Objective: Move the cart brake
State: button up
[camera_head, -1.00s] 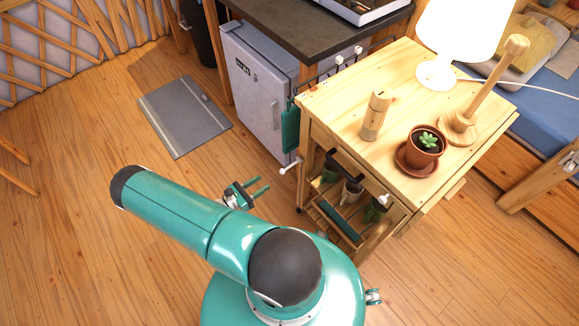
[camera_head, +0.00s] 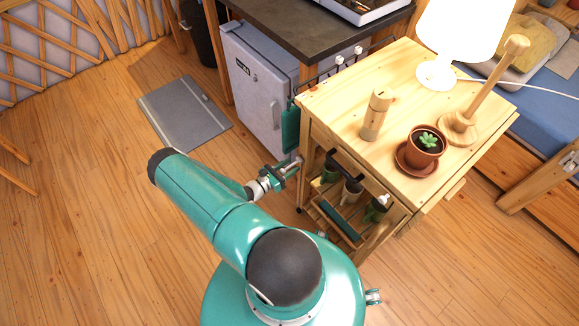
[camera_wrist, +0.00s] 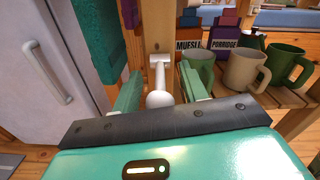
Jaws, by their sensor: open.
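The wooden cart (camera_head: 340,103) stands right of centre in the head view. Its brake is a white lever with a rounded knob and a crossbar; in the wrist view the brake (camera_wrist: 160,82) sticks out from the cart's front post toward me. My gripper (camera_head: 287,169) is at that post in the head view and hides most of the brake there. In the wrist view my gripper (camera_wrist: 161,90) is open, with one green finger on each side of the brake. A gap shows beside the knob; I cannot tell whether either finger touches it.
A green towel (camera_head: 290,130) hangs beside the post, near the grey fridge (camera_head: 256,85). Mugs (camera_wrist: 243,70) and boxes stand on the cart's shelf, right of my fingers. The cart top holds a lamp (camera_head: 436,72) and a potted plant (camera_head: 423,150).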

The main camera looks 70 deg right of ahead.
jog(key=shift+s+d, duration=0.1)
jog(key=shift+d, duration=0.15)
grip_shut()
